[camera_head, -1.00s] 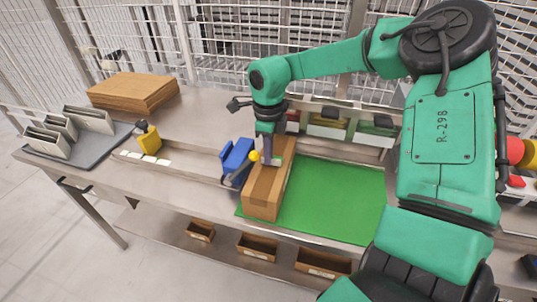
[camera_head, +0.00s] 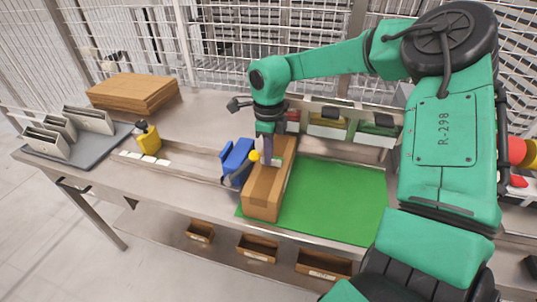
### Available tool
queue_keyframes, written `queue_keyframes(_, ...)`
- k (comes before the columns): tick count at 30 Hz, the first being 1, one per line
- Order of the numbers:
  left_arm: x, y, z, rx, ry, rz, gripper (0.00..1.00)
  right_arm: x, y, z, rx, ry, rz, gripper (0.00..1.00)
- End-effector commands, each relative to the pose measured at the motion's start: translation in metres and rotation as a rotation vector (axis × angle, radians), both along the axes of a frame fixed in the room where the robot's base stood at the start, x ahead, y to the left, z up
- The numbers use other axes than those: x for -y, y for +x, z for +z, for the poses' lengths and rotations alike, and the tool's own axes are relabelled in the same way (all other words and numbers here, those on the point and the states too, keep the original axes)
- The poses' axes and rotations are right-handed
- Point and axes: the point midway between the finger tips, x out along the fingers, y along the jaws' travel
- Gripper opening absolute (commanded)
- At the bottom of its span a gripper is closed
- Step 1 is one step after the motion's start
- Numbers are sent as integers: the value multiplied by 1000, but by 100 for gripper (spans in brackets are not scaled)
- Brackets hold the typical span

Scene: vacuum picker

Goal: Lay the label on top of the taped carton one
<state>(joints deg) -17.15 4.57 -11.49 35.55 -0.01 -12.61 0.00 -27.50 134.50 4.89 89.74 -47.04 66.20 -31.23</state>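The taped carton (camera_head: 262,197) is a long brown box lying on the left edge of the green mat (camera_head: 335,195), with a paler tape strip along its top. My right gripper (camera_head: 268,158) points down over the middle of the carton's top, very close to it; I cannot tell whether it touches. Its fingers are too small and dark to show whether they are open or shut. Several small white labels (camera_head: 150,159) lie in a row on the table at the left. I cannot make out a label at the gripper or on the carton. My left gripper is out of view.
A blue tape dispenser (camera_head: 236,160) stands close against the carton's left side. A yellow bottle (camera_head: 149,139) stands behind the white labels. A grey tray with upright holders (camera_head: 75,152) and flat cardboard (camera_head: 133,91) are farther left. The mat's right part is clear.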

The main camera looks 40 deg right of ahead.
Motion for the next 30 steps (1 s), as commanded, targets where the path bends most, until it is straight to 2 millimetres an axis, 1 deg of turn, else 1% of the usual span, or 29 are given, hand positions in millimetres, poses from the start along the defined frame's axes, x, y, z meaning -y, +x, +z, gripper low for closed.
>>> queue_keyframes(10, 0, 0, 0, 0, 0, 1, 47, 0, 0, 0, 0, 0, 0, 0)
queue_keyframes(17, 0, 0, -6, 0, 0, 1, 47, 0, 0, -5, 0, 0, 0, 0)
queue_keyframes(24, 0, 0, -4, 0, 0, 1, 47, 0, 0, -3, 0, 0, 0, 0)
queue_keyframes(26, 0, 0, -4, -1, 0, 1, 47, 0, 0, -3, 0, 0, 0, 24)
queue_keyframes(27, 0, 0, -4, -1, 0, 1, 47, 0, 0, -3, 0, 0, 0, 39)
queue_keyframes(30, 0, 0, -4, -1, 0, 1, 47, 0, 0, -3, 0, 0, 0, 40)
